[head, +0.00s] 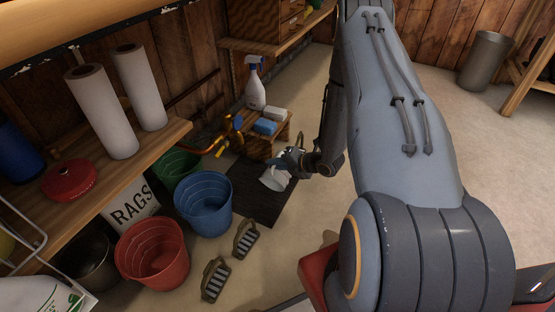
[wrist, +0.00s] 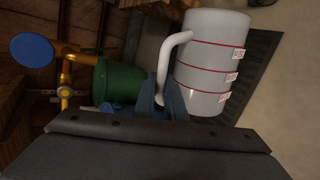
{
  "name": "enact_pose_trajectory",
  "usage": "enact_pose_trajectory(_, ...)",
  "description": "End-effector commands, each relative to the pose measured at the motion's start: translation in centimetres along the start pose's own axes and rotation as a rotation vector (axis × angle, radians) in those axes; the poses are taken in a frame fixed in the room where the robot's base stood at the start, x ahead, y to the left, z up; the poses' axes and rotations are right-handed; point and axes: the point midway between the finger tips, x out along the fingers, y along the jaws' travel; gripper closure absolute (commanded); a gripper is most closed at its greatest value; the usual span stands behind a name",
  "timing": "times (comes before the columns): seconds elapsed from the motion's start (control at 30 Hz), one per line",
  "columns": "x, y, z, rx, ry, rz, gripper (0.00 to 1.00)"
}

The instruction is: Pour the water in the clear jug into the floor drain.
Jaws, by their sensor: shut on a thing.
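My gripper (head: 298,160) is low over the floor. In the wrist view my gripper (wrist: 165,108) is shut on the handle (wrist: 168,68) of a pale, cloudy-looking jug with red level lines and small labels (wrist: 210,65). The jug (head: 274,179) also shows in the head view, partly behind the gripper, above a dark rectangular panel on the floor (head: 250,203). This dark panel, slatted along its edge in the wrist view (wrist: 262,55), looks like the drain grate. The jug's exact tilt and the water in it cannot be made out.
Left of the panel stand blue (head: 203,203), green (head: 176,170) and red (head: 152,254) buckets. Behind are a low wooden stool (head: 257,145) with sponges, a spray bottle (head: 255,85) and an orange-brown tap (head: 225,140). Two stirrup-like things (head: 245,240) lie in front.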

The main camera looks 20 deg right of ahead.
Motion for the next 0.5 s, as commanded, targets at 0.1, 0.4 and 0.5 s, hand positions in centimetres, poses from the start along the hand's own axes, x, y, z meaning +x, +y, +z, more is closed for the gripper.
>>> enact_pose_trajectory(0.1, -0.2, 0.3, -0.8, -0.04, -0.026, 0.001, 1.0)
enact_pose_trajectory(0.4, -0.4, 0.5, -2.3, -0.129, -0.086, 0.005, 1.0)
enact_pose_trajectory(0.5, -0.5, 0.5, -2.5, -0.145, -0.098, 0.005, 1.0)
